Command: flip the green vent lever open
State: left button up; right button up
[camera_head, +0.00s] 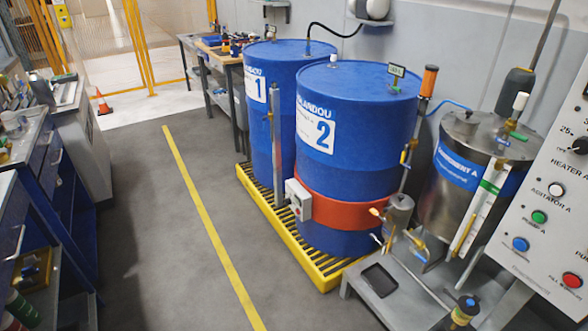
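A small green lever (518,136) shows on the lid of the steel vessel (440,206) at the right, near the lid's right edge. It looks like the vent lever, and it is too small to tell whether it is open or shut. Neither of my grippers is in view.
Blue drums 1 (265,150) and 2 (350,150) stand on a yellow spill pallet (318,270) left of the vessel. A control panel (555,235) fills the right edge. A low metal stand (393,312) is in front. The grey floor at centre left is clear.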

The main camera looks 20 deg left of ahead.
aim_at(396, 89)
jog(key=u, duration=0.25)
jog(key=i+l, duration=0.15)
jog(key=i, duration=0.3)
jog(key=i+l, duration=0.1)
jog(key=i, duration=0.4)
